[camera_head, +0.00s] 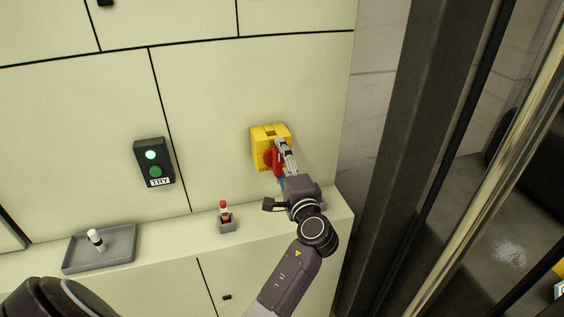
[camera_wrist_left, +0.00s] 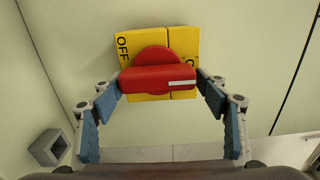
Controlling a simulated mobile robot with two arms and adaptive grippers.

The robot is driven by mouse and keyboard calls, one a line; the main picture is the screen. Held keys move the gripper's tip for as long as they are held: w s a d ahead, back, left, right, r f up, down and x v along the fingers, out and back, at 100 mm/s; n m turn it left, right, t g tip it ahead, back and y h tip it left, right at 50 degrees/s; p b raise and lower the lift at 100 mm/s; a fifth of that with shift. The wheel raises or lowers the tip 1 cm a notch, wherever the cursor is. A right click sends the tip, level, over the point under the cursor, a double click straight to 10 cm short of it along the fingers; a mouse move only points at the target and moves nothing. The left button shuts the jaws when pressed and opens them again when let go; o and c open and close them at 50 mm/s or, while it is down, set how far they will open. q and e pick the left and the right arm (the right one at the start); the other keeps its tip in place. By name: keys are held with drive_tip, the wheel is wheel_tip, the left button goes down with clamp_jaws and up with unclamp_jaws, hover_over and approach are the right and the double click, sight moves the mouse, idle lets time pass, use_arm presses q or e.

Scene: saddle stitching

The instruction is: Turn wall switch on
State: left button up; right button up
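The wall switch is a yellow box (camera_head: 257,144) with a red rotary handle (camera_head: 269,160) on the pale wall panel. In the left wrist view, the red handle (camera_wrist_left: 158,79) lies level across the yellow plate (camera_wrist_left: 186,42). "OFF" is printed at the upper left, and a label at the right is partly hidden. A white mark sits on the handle's right end. My left gripper (camera_wrist_left: 160,82) is open, with one finger at each end of the handle; whether they touch it is unclear. In the head view, the left gripper (camera_head: 283,158) partly covers the switch. My right gripper is not in view.
A black box (camera_head: 143,150) with a lit lamp and green button is on the wall at left. On the ledge are a grey tray (camera_head: 122,250) with a black-and-white piece and a red-and-white piece (camera_head: 224,210) in a holder. A dark post (camera_head: 400,150) stands right of the switch.

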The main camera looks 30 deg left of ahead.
use_arm(q)
drive_tip(key=shift+o, duration=0.9)
drive_tip(key=shift+a+f, duration=0.1)
drive_tip(key=shift+f, duration=0.05)
drive_tip(key=shift+s+d, duration=0.15)
drive_tip(key=shift+d, duration=0.2)
drive_tip(key=v, duration=0.7)
drive_tip(key=shift+a, duration=0.15)
